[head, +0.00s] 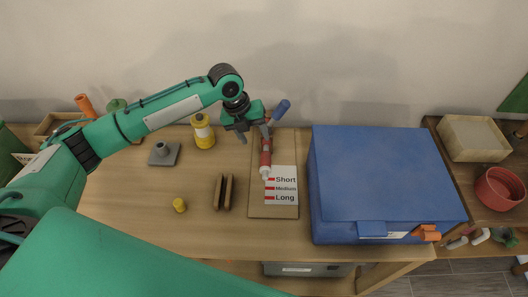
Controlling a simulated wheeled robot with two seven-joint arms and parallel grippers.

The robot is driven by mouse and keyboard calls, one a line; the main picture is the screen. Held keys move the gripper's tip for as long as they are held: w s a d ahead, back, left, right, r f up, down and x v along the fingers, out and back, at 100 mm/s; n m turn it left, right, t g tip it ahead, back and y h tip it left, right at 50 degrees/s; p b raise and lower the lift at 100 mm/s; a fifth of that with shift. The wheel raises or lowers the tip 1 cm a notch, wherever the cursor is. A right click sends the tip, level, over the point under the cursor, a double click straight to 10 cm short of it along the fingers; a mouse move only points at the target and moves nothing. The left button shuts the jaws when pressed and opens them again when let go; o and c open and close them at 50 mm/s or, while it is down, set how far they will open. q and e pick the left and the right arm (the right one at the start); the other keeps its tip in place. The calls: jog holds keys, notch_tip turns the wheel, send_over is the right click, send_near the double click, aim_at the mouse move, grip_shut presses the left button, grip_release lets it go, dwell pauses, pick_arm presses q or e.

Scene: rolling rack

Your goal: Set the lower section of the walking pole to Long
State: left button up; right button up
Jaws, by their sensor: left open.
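The walking pole lies on a brown board (258,211) on the table. It shows a blue end (281,110) at the top, a red section (265,151) and a white tip (265,173) pointing toward the front. A white card (282,191) on the board reads Short, Medium and Long, each with a red mark. The white tip is at about the Short mark. My left gripper (253,137) is open over the upper part of the pole, one finger to its left and one over it. The gripper hides part of the pole; I cannot tell whether it touches. My right gripper is not in view.
A large blue case (380,177) stands close to the right of the board. To the left are a brown slotted holder (223,192), a small yellow cylinder (180,205), a yellow bottle (203,134) and a grey stand (163,154).

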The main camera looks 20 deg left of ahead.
aim_at(264, 155)
pick_arm(q)
jog(key=p+x, duration=0.2)
jog(key=x, duration=0.7)
jog(key=shift+d+f, duration=0.15)
jog(key=shift+f, duration=0.2)
jog(key=shift+c, duration=0.4)
